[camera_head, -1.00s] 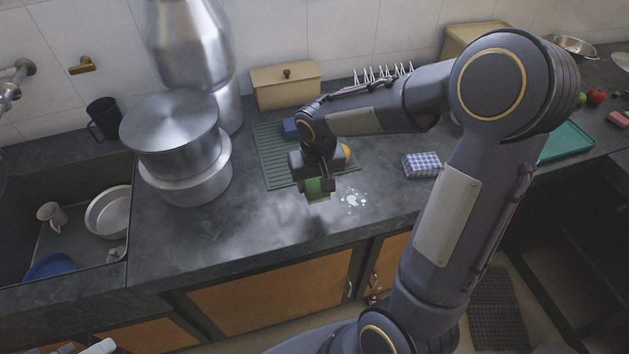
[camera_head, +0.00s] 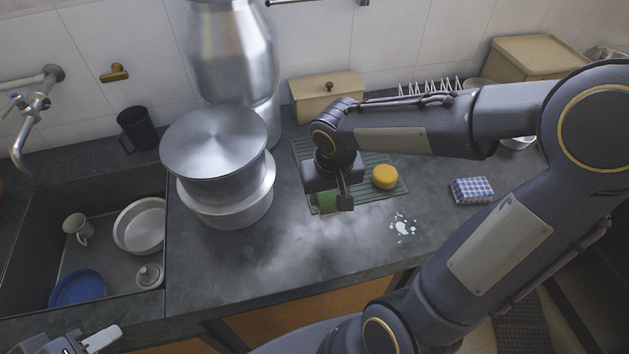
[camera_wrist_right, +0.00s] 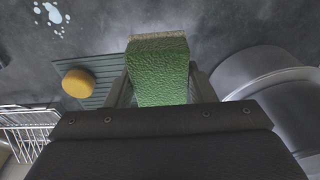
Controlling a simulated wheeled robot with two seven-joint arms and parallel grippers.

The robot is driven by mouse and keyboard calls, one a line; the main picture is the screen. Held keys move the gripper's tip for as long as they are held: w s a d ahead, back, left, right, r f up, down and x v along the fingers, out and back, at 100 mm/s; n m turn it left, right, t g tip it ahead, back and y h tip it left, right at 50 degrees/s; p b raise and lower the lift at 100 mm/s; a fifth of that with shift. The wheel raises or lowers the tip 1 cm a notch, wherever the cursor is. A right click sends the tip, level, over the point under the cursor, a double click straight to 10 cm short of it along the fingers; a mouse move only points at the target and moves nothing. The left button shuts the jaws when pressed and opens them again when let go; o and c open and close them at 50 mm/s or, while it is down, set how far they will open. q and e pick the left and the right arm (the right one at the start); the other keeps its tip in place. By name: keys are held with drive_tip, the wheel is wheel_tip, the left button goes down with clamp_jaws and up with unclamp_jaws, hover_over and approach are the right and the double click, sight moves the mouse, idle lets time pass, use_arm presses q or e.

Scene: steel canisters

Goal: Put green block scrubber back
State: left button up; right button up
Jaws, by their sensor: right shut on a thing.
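The green block scrubber (camera_wrist_right: 162,78) is a textured green block with a tan end face. My right gripper (camera_head: 335,200) is shut on it, with a finger on each side in the right wrist view. In the head view the scrubber (camera_head: 326,204) shows partly below the gripper, over or near the front-left edge of the ridged green mat (camera_head: 385,199). I cannot tell if it touches the mat or counter. A round yellow sponge (camera_head: 385,177) sits on the mat to the right. My left gripper (camera_head: 88,342) shows only partly at the lower left corner, and its opening is unclear.
Stacked steel pots (camera_head: 213,145) stand close left of my right gripper. A beige lidded box (camera_head: 325,95) and a white wire rack (camera_head: 430,87) are behind. A blue checked sponge (camera_head: 472,190) and a white spill (camera_head: 402,226) lie to the right. The sink (camera_head: 110,285) is left.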

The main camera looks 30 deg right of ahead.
drive_tip(key=w+d+f, duration=0.1)
drive_tip(key=w+f, duration=0.1)
drive_tip(key=w, duration=0.1)
drive_tip(key=w+d+f+p, duration=0.1)
drive_tip(key=w+f, duration=0.2)
drive_tip(key=w+d+f, duration=0.2)
drive_tip(key=w, duration=0.1)
drive_tip(key=shift+w+f, duration=0.1)
drive_tip(key=shift+f, duration=0.05)
drive_tip(key=shift+w+d+f+p, duration=0.15)
drive_tip(key=shift+w+f+p, duration=0.15)
drive_tip(key=shift+w+f, duration=0.3)
wheel_tip(320, 180, down, 3)
drive_tip(key=shift+f, duration=0.15)
drive_tip(key=shift+s, duration=0.1)
drive_tip(key=shift+f+b, duration=0.15)
drive_tip(key=shift+b, duration=0.2)
drive_tip(key=o, duration=0.9)
drive_tip(key=shift+o, duration=0.2)
